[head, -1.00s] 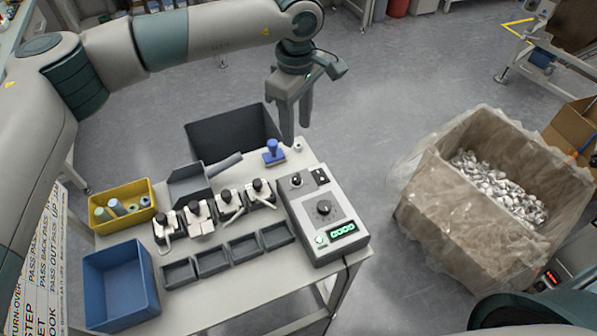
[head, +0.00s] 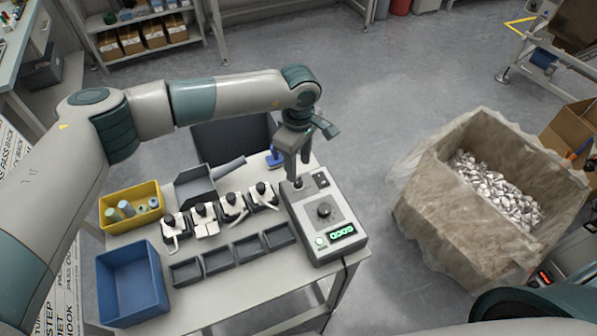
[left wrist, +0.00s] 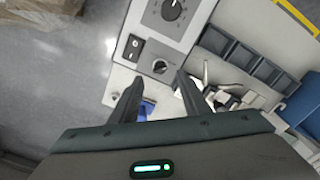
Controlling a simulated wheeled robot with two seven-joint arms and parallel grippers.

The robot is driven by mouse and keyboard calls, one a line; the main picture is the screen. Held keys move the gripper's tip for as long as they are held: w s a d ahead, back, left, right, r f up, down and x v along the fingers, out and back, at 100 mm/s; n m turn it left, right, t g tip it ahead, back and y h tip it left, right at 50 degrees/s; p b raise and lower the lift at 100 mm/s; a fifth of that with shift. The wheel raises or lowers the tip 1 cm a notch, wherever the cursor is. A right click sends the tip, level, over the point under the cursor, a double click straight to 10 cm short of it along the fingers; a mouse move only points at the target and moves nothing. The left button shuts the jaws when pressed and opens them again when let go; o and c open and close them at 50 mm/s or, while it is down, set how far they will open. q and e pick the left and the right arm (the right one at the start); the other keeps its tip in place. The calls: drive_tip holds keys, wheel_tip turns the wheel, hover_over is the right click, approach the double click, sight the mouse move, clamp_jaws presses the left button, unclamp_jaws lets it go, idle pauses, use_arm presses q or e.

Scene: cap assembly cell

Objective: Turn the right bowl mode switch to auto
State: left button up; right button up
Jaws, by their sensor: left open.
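The grey control box (head: 340,215) sits at the right end of the table. Its small black selector knob (left wrist: 160,66) is near the box's far edge, beside a black rocker switch (left wrist: 138,49). A larger dial (head: 324,211) is in the middle of the box, with a green lit display (head: 342,231) below it. My left gripper (head: 297,177) is open, pointing down just over the small knob. In the left wrist view the knob lies between the two fingers, a little beyond their tips; contact cannot be told. The switch labels are too small to read. My right gripper is out of view.
Several black-topped fixtures (head: 205,212) and dark trays (head: 218,258) stand left of the box. A blue stamp-like item (head: 275,158) is close behind the gripper. Yellow (head: 118,222) and blue (head: 130,285) bins stand at left. A large lined carton (head: 440,215) is at right.

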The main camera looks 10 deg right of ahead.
sight(299, 180)
use_arm(q)
wheel_tip(299, 180, down, 5)
drive_tip(key=shift+p, duration=0.85)
drive_tip(key=shift+f, duration=0.65)
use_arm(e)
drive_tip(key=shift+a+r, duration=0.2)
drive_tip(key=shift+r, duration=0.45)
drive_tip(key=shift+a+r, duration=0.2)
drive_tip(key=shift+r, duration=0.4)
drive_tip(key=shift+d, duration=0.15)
use_arm(q)
drive_tip(key=c, duration=1)
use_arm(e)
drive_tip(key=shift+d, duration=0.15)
